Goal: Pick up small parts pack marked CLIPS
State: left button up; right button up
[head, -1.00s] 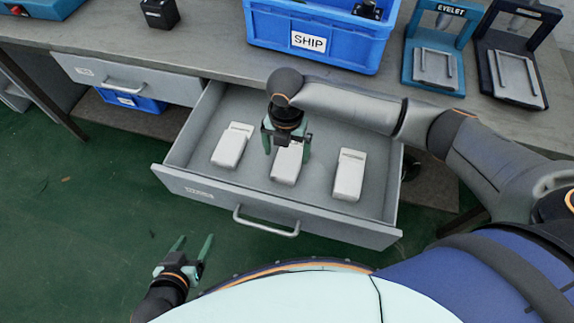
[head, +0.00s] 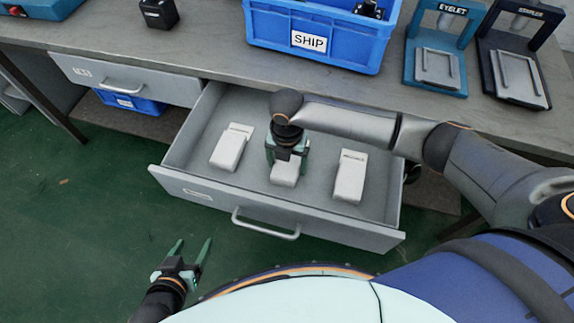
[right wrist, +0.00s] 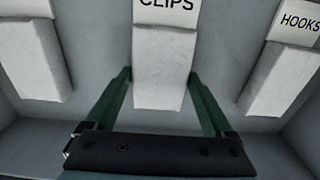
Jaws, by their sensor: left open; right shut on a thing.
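The white pack marked CLIPS (right wrist: 163,65) is the middle one of three in the open drawer. In the head view the CLIPS pack (head: 285,176) is partly hidden by my right gripper (head: 286,163). In the right wrist view my right gripper (right wrist: 161,78) has one green finger on each side of the pack and is shut on it. The pack appears to be still down in the drawer. My left gripper (head: 193,244) is open and empty, low in front of the drawer.
The pack marked HOOKS (right wrist: 290,55) lies to the right, and another white pack (head: 230,148) lies to the left. The drawer (head: 200,193) has raised walls. On the bench are a blue SHIP bin (head: 268,36), an EYELET press (head: 447,83) and another press (head: 520,80).

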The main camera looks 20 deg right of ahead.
jog(key=c, duration=0.4)
jog(key=shift+c, duration=0.3)
jog(key=shift+r, duration=0.15)
